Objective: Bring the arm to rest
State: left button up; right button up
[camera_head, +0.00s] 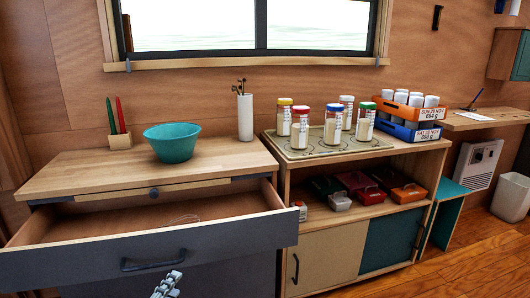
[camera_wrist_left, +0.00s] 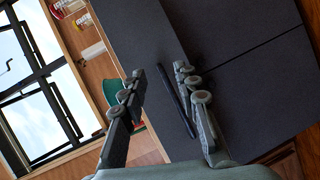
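My left gripper (camera_head: 168,284) shows at the bottom edge of the head view, just below and in front of the dark handle (camera_head: 153,262) of the pulled-out drawer (camera_head: 60,263). Only part of the gripper shows there. In the left wrist view my left gripper (camera_wrist_left: 160,72) has its two fingers apart, with nothing held between them. The drawer handle (camera_wrist_left: 176,104) shows beyond and between the fingers; whether they touch it I cannot tell. My right gripper is in neither view.
The open drawer juts out from the wooden counter (camera_head: 90,172). On the counter stand a teal bowl (camera_head: 172,143) and a white vase (camera_head: 245,117). To the right, a shelf unit holds a tray (camera_head: 295,155) with several jars. Open floor (camera_head: 470,255) lies at the right.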

pick_arm(q)
jog(key=a+m, duration=0.4)
jog(key=a, duration=0.2)
jog(key=s+a+f+m+g+y, duration=0.4)
jog(key=s+a+f+m+g, duration=0.25)
jog(key=s+a+f, duration=0.4)
jog(key=s+a+f+m+g+y, duration=0.3)
jog(key=s+a+f+m+g, duration=0.35)
jog(key=f, duration=0.65)
jog(key=s+d+f+h, duration=0.1)
jog(key=s+d+f, duration=0.1)
jog(key=d, duration=0.6)
jog(key=s+d+f+n+h, duration=0.1)
jog(key=s+d+f+h, duration=0.1)
jog(key=d, duration=0.6)
jog(key=shift+s+d+f+t, duration=0.4)
jog(key=shift+s+f, duration=0.2)
jog(key=shift+f, duration=0.05)
